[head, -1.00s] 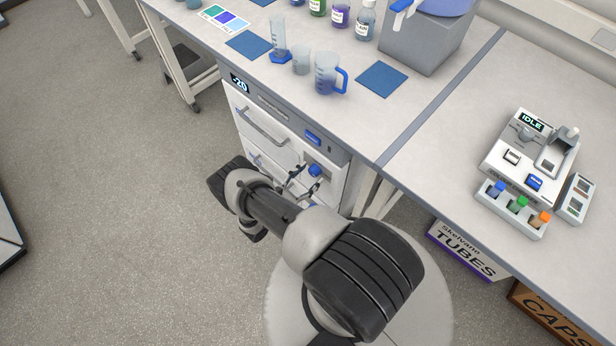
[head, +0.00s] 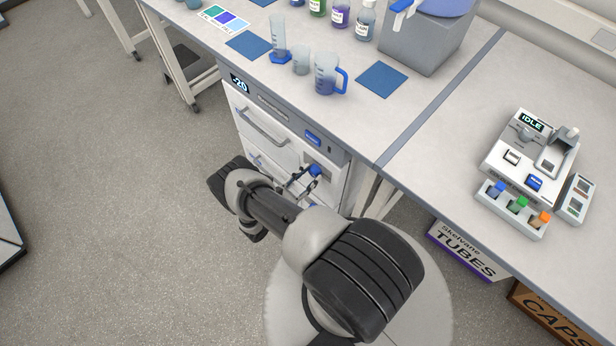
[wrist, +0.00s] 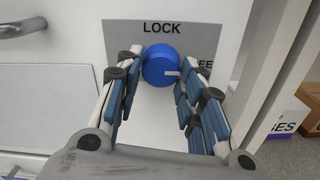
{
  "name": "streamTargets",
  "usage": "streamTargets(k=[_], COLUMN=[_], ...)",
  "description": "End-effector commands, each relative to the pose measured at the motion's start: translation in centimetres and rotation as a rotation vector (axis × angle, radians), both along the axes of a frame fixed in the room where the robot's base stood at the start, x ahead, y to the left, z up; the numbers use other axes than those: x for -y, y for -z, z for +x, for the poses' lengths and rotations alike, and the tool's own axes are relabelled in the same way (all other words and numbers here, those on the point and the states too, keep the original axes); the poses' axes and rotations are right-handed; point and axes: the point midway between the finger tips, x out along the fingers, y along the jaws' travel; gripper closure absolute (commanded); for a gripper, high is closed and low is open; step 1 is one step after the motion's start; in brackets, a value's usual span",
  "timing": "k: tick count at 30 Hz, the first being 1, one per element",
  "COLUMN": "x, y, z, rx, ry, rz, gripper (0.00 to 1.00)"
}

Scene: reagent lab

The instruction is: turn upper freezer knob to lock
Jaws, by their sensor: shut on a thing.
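The upper freezer knob is a round blue knob (wrist: 158,70) on a grey plate (wrist: 122,34) of the white freezer front. Its white pointer mark points right, toward a partly hidden label ending in "EE". The word LOCK is printed above the knob. In the head view the knob (head: 315,170) shows below the freezer's blue badge. My gripper (wrist: 161,63) has one finger on each side of the knob and is shut on it.
The freezer (head: 258,155) stands under the bench (head: 430,105), with a drawer handle (head: 262,127) left of the knob. Another blue knob shows partly lower down, behind my arm. A tubes box (head: 465,250) is on the floor to the right. The floor at left is clear.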

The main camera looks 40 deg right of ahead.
Motion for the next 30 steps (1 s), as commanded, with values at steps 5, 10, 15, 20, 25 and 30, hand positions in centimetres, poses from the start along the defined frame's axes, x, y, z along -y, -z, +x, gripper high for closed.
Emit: streamTargets(k=[5,10,15,20,25,30], x=[0.0,0.0,0.0,0.01,0.02,0.02], y=[0.11,0.24,0.34,0.31,0.14,0.05], z=[-0.02,0.0,-0.06,-0.15,-0.22,-0.29], rx=[-0.023,-0.093,-0.216,-0.364,-0.525,-0.686], ry=[0.001,0.001,0.001,0.001,0.001,0.001], rz=[-0.002,-0.007,-0.017,-0.029,-0.04,-0.052], gripper=[0.88,0.88,0.88,0.88,0.88,0.88])
